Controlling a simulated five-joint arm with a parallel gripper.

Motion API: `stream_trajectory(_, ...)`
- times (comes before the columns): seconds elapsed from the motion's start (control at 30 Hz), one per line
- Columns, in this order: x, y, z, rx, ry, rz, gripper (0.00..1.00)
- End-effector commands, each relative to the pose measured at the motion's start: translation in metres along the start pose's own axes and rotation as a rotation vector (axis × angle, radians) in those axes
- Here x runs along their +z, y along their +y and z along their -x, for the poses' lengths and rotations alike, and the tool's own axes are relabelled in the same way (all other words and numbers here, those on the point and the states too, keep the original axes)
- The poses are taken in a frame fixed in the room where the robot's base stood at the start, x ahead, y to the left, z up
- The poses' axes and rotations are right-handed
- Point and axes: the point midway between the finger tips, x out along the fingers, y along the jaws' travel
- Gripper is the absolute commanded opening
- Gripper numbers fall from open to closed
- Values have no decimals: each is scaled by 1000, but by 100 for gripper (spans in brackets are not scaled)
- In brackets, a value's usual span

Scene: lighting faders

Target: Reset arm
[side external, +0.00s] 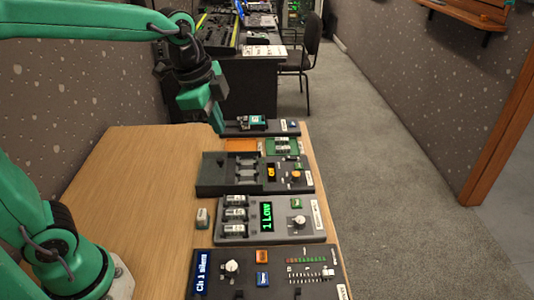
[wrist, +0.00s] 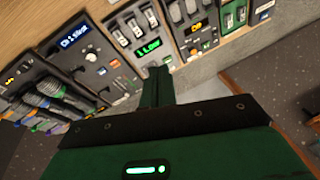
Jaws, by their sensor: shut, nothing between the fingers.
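My gripper (side external: 217,122) is green and black and hangs over the far part of the wooden table (side external: 140,170), above and left of the panels. It is shut and empty. In the wrist view its closed fingers (wrist: 157,84) point toward the row of panels. The near dark panel (side external: 215,262) has a blue display, a knob and sliders. The grey panel (side external: 285,236) shows green text "1 Low". A darker panel (side external: 215,178) with faders and an orange display lies behind it. My fingers appear apart from all the panels.
A small pale block (side external: 202,217) sits on the table left of the grey panel. Orange and green plates (side external: 240,145) and another dark unit (side external: 240,132) lie at the far end. The table's left side is clear. A chair (side external: 305,60) and a black desk stand beyond.

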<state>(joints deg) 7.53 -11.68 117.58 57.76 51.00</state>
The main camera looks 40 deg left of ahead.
Motion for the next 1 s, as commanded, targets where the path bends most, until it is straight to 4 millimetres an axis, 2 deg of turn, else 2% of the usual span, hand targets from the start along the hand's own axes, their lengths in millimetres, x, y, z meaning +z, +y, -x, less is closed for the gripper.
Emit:
stream_trajectory(0.3,50,34,19,-76,60,436,0)
stream_trajectory(0.6,89,67,20,-124,132,824,0)
stream_trajectory(0.8,102,80,17,-138,165,974,0)
stream_trajectory(1.0,105,83,16,-140,172,1013,0)
